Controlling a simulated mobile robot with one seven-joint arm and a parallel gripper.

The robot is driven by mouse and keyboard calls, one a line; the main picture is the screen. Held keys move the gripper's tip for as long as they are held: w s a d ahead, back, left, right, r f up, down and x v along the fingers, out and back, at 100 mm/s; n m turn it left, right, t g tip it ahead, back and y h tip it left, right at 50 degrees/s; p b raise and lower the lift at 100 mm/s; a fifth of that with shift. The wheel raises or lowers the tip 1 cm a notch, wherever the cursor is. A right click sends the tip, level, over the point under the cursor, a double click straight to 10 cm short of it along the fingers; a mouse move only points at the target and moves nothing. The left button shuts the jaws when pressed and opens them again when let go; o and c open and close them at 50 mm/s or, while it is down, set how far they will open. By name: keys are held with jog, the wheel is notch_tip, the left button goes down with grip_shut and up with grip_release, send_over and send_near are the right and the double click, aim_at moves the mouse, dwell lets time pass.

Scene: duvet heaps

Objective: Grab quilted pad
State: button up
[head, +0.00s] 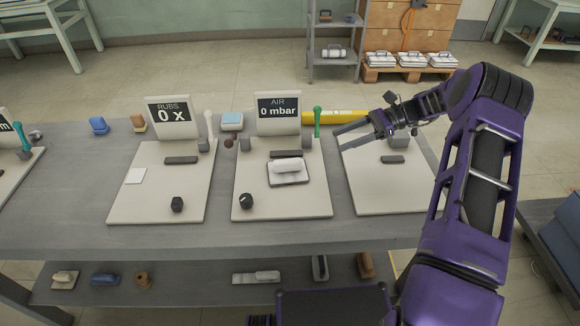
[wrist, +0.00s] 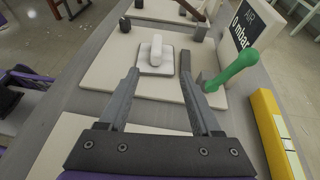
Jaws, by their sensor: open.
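A pale square pad (head: 272,181) with a dark edge and a rounded white bar (head: 287,165) on top lies on the middle board (head: 252,205). It also shows in the wrist view (wrist: 147,69), ahead of my fingers. I cannot make out quilting on either, so I cannot tell which is the quilted pad. My gripper (head: 340,138) is open and empty above the right board, to the right of the pad. The wrist view shows its two fingers (wrist: 159,70) spread apart.
A green-handled lever (head: 317,118) stands right of the AIR display (head: 278,108), close to my fingers' right side in the wrist view. A yellow bar (head: 333,117) lies behind. Dark knobs (head: 246,201) and blocks stand on the boards. The table's front strip is clear.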

aim_at(292, 160)
jog(key=x, duration=1.1)
jog(key=shift+s+a+f, duration=0.1)
jog(key=shift+a+f, duration=0.05)
jog(key=shift+a, duration=0.2)
jog(key=shift+s+p+x, duration=0.15)
jog(key=shift+p+x, duration=0.05)
jog(key=shift+x, duration=1.15)
jog(key=shift+s+p+x, duration=0.1)
jog(key=shift+p+x, duration=0.05)
jog(key=shift+x, duration=1.2)
jog(key=shift+c, duration=0.2)
grip_shut()
